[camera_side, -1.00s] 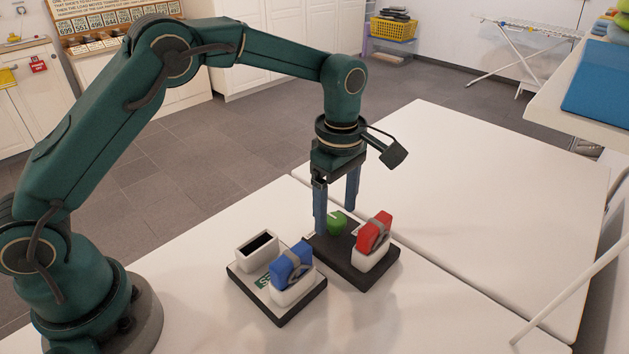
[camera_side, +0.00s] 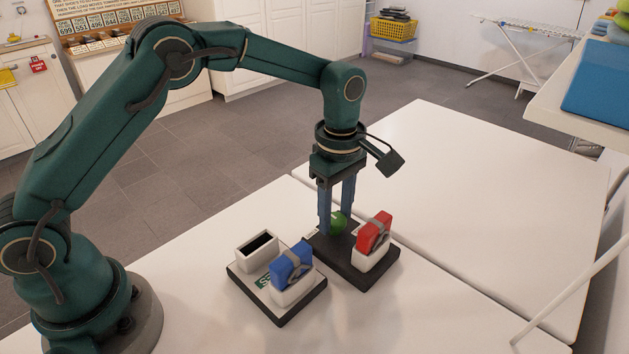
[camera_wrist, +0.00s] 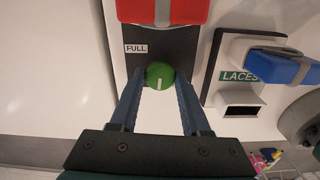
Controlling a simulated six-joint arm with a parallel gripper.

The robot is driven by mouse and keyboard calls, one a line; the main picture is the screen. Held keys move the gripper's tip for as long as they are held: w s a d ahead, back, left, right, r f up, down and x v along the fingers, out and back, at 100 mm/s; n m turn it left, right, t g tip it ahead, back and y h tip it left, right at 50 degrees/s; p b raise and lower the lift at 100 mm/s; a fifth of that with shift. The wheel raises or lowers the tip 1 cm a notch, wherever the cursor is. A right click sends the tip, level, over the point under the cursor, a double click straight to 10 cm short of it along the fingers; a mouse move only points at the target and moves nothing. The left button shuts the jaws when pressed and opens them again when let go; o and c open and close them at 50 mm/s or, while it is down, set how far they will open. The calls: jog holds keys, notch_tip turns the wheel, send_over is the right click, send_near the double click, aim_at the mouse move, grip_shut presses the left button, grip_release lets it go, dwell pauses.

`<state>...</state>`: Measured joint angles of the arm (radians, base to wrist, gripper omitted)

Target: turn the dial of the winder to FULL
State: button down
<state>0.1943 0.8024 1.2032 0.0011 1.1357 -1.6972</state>
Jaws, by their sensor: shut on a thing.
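The winder's dial is a round green knob (camera_wrist: 159,75) on a dark base (camera_wrist: 180,42). It also shows in the side view (camera_side: 338,221). A white mark on the dial points towards the bottom of the wrist view. The FULL label (camera_wrist: 136,48) is on the base, up and left of the dial in that view. My gripper (camera_wrist: 160,74) is shut on the dial, with one blue finger on each side. In the side view my gripper (camera_side: 336,222) points straight down over the base.
A red block in a white holder (camera_side: 374,240) stands on the winder's base, close to the dial. Next to it is a second base with a blue block (camera_side: 291,267), a slotted white box (camera_side: 257,250) and a LACES label (camera_wrist: 240,76). The white table (camera_side: 450,180) is clear beyond.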

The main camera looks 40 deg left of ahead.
jog(key=m, duration=2.6)
jog(key=shift+m, duration=0.3)
jog(key=m, duration=0.4)
jog(key=shift+m, duration=1.9)
